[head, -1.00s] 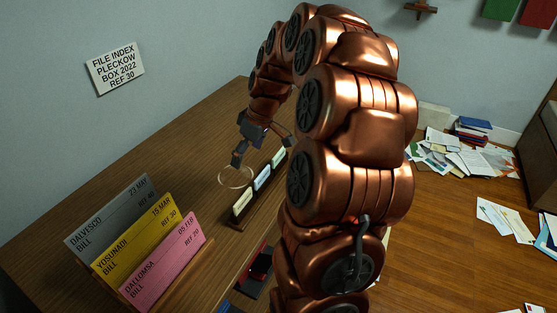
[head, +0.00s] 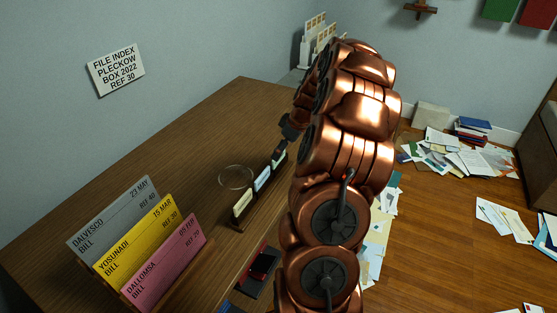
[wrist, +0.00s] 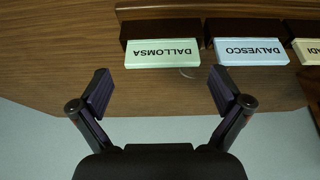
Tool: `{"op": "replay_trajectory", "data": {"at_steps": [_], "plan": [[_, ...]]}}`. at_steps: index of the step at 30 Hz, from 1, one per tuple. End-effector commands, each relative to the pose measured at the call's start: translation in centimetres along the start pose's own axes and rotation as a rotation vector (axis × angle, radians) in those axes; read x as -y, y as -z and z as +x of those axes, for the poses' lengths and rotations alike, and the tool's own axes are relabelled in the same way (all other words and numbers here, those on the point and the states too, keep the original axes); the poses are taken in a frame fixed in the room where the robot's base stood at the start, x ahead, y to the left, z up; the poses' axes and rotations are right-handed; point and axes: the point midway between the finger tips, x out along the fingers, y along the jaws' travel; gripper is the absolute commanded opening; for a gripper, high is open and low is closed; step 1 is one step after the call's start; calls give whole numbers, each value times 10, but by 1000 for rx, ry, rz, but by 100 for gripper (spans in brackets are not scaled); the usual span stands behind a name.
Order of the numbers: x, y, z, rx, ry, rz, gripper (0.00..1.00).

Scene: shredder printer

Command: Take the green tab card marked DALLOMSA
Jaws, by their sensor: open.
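The green tab card marked DALLOMSA (wrist: 162,53) sits in a dark holder, its label upside down in the wrist view. In the head view it is the far card (head: 279,159) of the row. A light blue card marked DALVESCO (wrist: 251,52) stands beside it, then a cream card (wrist: 308,51) whose label is cut off. My gripper (wrist: 158,86) is open and empty. Its fingers are spread on either side of the green card's width, apart from it in the picture. In the head view my gripper is small and partly hidden by my arm.
A clear round disc or dish (head: 236,178) lies on the wooden desk left of the row. Grey, yellow and pink bill cards (head: 168,265) stand in a rack at the near left. A red and black object (head: 259,268) is below the row. Papers litter the floor at right.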

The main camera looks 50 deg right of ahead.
Motion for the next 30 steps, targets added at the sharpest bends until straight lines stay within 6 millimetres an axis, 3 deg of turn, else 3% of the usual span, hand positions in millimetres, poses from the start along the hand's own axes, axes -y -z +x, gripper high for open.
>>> {"op": "replay_trajectory", "data": {"at_steps": [9, 17, 26, 30], "plan": [[4, 0, 37, 3, 5, -1, 100], [3, 0, 40, 1, 2, -1, 100], [3, 0, 40, 1, 2, -1, 69], [3, 0, 40, 1, 2, -1, 68]]}}
